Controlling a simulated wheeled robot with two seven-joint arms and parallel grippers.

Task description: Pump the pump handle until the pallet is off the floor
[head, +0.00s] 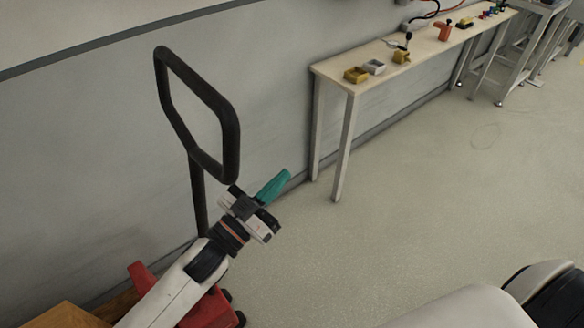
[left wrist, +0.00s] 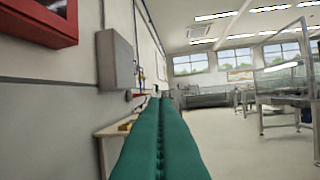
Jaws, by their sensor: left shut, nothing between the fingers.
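The black pump handle (head: 229,142), a closed loop on an upright bar, stands tall at the left of the head view. The red body of the pallet truck (head: 210,309) is low at the bottom left, partly hidden by my left arm. A brown wooden piece, likely the pallet (head: 68,317), shows at the bottom left corner; whether it touches the floor is hidden. My left gripper (head: 282,179), with green fingers, is just right of and below the loop, apart from it. Its fingers (left wrist: 158,112) are shut and empty. The right gripper is not in view.
A narrow wooden bench (head: 385,75) with small yellow and grey bins stands along the wall. The grey wall (head: 90,130) is close behind the handle. The floor (head: 400,200) right of the gripper is clear. A red wall box (left wrist: 38,20) shows in the left wrist view.

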